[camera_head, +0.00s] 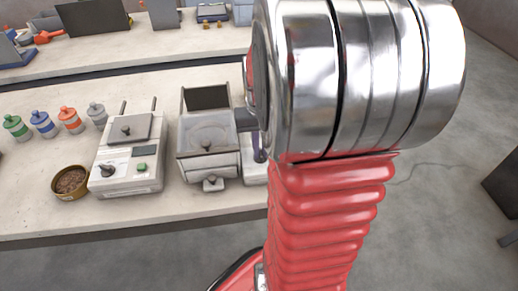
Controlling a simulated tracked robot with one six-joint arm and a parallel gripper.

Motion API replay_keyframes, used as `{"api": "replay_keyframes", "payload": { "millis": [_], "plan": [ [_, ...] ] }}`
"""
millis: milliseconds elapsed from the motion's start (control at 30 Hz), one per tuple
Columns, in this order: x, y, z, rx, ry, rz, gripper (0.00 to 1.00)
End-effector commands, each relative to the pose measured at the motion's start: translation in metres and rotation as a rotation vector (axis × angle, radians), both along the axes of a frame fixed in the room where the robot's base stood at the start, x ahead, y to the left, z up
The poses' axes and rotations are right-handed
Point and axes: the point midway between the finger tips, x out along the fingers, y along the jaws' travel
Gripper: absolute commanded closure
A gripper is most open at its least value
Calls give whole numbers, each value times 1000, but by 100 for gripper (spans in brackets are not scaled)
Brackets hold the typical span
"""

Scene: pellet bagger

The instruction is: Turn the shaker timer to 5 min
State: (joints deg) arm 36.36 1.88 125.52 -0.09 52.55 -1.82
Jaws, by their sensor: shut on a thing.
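A white bench device (127,155) stands left of the middle. It has a small dark display, a green button (142,167), a dark front knob (107,170) and a plate with a knob between two upright rods. It may be the shaker, but I cannot read its timer marks. My arm, with its red bellows and silver joint, covers the right of the bench. My gripper is hidden behind it, so its fingers and whatever they touch do not show. A dark grey part (245,119) and a purple part (259,152) peek out beside the joint and are unclear.
A grey device with a clear tray (208,137) stands right of the white device. Another white body (256,172) is mostly covered by my arm. A bowl of pellets (71,182) and several coloured jars (69,119) stand left. The bench front edge is clear.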

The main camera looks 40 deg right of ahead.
Motion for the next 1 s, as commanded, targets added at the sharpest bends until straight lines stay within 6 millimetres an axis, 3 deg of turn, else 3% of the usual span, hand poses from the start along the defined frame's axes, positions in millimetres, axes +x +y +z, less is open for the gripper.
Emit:
{"api": "replay_keyframes", "payload": {
  "millis": [133,167,400,767,1000],
  "plan": [
    [1,2,0,4,-1,0,100],
    [1,2,0,4,-1,1,89],
    [0,1,0,4,0,1,72],
    [1,1,4,2,-1,2,72],
    [1,0,32,-1,-3,2,72]
  ]
}}
